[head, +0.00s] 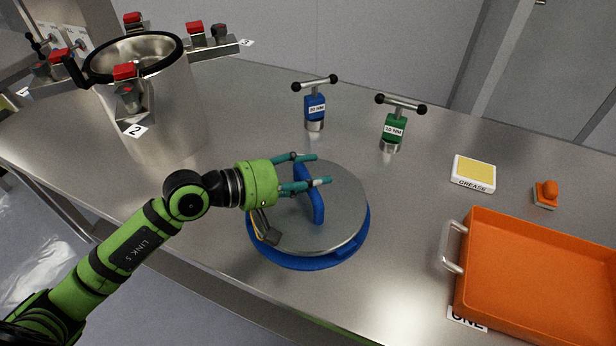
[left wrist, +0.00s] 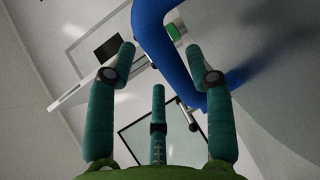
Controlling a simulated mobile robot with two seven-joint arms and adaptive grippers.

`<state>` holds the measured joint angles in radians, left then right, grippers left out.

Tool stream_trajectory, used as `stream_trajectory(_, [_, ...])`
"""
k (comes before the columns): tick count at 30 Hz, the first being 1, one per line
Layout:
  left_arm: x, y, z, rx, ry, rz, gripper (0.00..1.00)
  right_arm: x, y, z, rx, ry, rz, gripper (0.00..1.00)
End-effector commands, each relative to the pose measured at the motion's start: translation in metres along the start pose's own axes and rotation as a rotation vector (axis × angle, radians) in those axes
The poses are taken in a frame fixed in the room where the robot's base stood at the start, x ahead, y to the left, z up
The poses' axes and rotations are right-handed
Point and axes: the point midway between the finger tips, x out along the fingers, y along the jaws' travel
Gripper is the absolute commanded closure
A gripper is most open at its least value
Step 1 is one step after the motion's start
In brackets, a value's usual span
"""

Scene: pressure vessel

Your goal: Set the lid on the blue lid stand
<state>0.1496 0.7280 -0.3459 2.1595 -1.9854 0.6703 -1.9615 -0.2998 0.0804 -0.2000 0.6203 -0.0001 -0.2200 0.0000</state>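The lid (head: 338,222) is a round grey metal disc with a blue arched handle (head: 317,205). It lies flat over the blue lid stand (head: 300,262), whose rim shows along the front and right; the contact between them is hidden. My left gripper (head: 318,170) is over the lid at the handle, with its teal fingers spread. In the left wrist view the blue handle (left wrist: 165,40) passes in front of the gripper (left wrist: 165,65), close to the right finger. The fingers do not look closed on it. My right gripper is in neither view.
A steel vessel (head: 170,110) with a black rim and red-topped clamps stands at the left. A blue torque tool (head: 315,107) and a green one (head: 392,128) stand behind the lid. Right are a grease box (head: 473,172), an orange stamp-like item (head: 545,193) and an orange tray (head: 540,285).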

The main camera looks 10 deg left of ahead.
Motion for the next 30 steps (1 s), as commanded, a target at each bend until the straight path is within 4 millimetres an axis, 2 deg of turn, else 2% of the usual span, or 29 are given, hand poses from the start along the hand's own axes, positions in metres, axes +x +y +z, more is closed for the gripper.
stream_trajectory(5, [0.001,-0.004,0.001,-0.004,-0.003,-0.01,0.44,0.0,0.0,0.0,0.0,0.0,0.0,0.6])
stream_trajectory(6, [0.002,-0.013,0.002,-0.011,-0.008,-0.031,0.44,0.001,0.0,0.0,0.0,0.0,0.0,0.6])
stream_trajectory(11, [-0.004,-0.012,0.002,-0.009,-0.005,-0.028,0.44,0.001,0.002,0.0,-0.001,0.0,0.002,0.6])
stream_trajectory(14, [-0.016,-0.011,0.001,-0.008,-0.004,-0.028,0.44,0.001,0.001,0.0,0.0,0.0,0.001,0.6])
stream_trajectory(24, [-0.079,-0.008,0.002,-0.007,-0.004,-0.022,0.44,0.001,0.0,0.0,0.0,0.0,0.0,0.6])
stream_trajectory(30, [-0.102,-0.005,0.002,-0.008,-0.003,-0.015,0.44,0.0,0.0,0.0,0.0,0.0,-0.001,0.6])
